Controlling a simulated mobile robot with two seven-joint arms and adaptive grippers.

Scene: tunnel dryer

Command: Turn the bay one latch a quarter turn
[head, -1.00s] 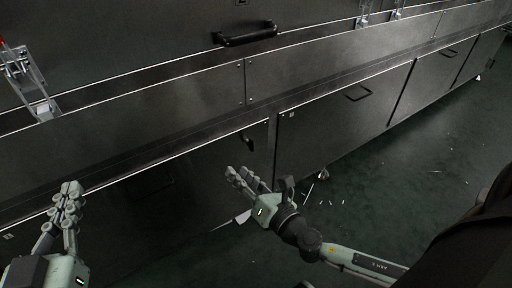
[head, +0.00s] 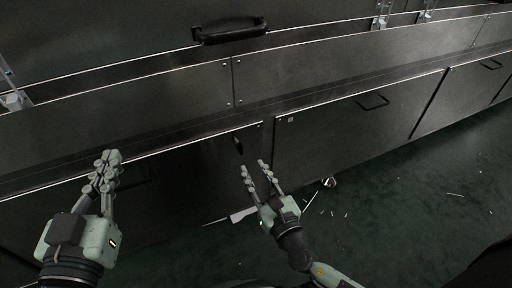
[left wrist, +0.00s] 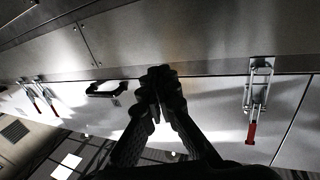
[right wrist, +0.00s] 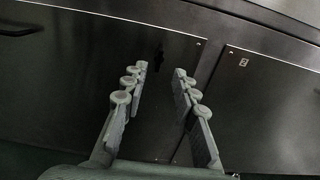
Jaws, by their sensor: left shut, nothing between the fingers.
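The bay one latch is a small dark handle (head: 238,145) near the upper right corner of the lower left door (head: 190,185). In the right wrist view the latch (right wrist: 158,48) is a dim dark shape just beyond the fingertips. My right gripper (head: 254,167) is open and empty, just below and right of the latch in the head view, with its fingers (right wrist: 160,70) pointing at the door. I cannot tell how far off they are. My left gripper (head: 108,163) is shut and empty in front of the same door, and it shows in the left wrist view (left wrist: 158,72).
The neighbouring door (head: 350,125) has a small plate marked 2 (right wrist: 243,62) and a pull handle (head: 373,101). A ledge and upper panel with a large black handle (head: 229,31) lie above. A red-handled clamp (left wrist: 255,105) shows in the left wrist view. Pale debris (head: 312,200) lies on the floor.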

